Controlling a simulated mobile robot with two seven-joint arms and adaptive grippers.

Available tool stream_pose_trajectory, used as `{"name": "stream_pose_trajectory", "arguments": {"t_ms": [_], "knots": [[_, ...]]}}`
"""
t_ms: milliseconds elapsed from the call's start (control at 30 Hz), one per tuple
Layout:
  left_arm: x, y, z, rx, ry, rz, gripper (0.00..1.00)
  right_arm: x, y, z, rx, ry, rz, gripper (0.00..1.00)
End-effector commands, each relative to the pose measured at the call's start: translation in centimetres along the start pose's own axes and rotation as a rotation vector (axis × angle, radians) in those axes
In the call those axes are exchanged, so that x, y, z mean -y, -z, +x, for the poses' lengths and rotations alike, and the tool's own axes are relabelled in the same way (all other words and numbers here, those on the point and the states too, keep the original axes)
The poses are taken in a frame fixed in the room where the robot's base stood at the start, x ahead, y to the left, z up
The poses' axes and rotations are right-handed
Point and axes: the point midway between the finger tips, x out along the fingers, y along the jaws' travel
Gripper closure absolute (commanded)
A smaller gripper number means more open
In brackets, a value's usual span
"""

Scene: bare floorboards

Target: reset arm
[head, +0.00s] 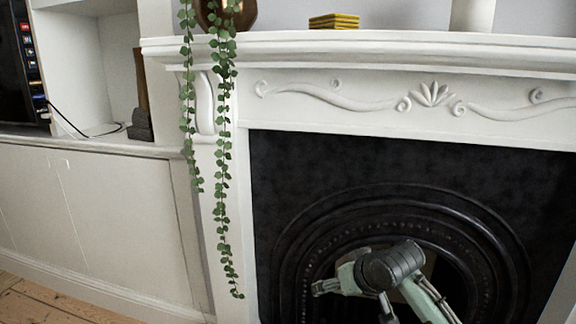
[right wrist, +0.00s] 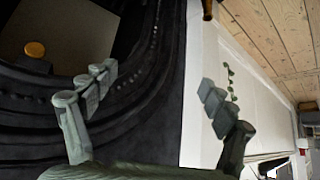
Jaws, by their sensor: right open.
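My right arm (head: 392,268) comes in from the lower right of the head view, in front of the black fireplace (head: 300,160). My right gripper (right wrist: 158,96) shows in the right wrist view with its two grey-green fingers spread wide apart. Nothing is between the fingers. They point towards the fireplace front and the white panelling beside it. My left gripper is in neither view.
A white mantel (head: 370,50) juts out above the fireplace. It bears a brass pot (head: 226,14) with long trailing vines (head: 222,150), a yellow stack (head: 334,21) and a white vase (head: 473,16). A white cabinet (head: 100,215) stands left. Floorboards (head: 40,302) show at the lower left.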

Motion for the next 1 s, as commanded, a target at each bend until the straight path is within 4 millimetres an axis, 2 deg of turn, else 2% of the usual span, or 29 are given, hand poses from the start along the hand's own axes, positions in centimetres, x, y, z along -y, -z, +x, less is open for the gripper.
{"name": "stream_pose_trajectory", "arguments": {"t_ms": [33,133,233,400,500,600,667,1000], "knots": [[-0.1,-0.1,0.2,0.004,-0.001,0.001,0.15,-0.5,-4.0,1.4,0.043,-0.002,0.020,0.16],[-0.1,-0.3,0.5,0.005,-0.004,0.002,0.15,-2.0,-11.0,3.0,0.107,-0.028,0.042,0.16],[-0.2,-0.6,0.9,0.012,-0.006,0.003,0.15,-3.7,-18.3,3.7,0.179,-0.067,0.055,0.16],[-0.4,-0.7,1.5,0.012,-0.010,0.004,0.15,-6.5,-30.1,2.7,0.306,-0.143,0.052,0.16],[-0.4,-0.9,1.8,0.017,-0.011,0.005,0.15,-7.7,-35.4,1.4,0.370,-0.181,0.041,0.16],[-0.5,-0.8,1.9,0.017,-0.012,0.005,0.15,-8.6,-38.9,0.2,0.415,-0.208,0.028,0.16],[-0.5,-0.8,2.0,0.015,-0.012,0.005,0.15,-8.8,-40.0,-0.3,0.430,-0.216,0.022,0.16],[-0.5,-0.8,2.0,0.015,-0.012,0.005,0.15,-8.8,-40.0,-0.3,0.430,-0.216,0.022,0.16]]}}
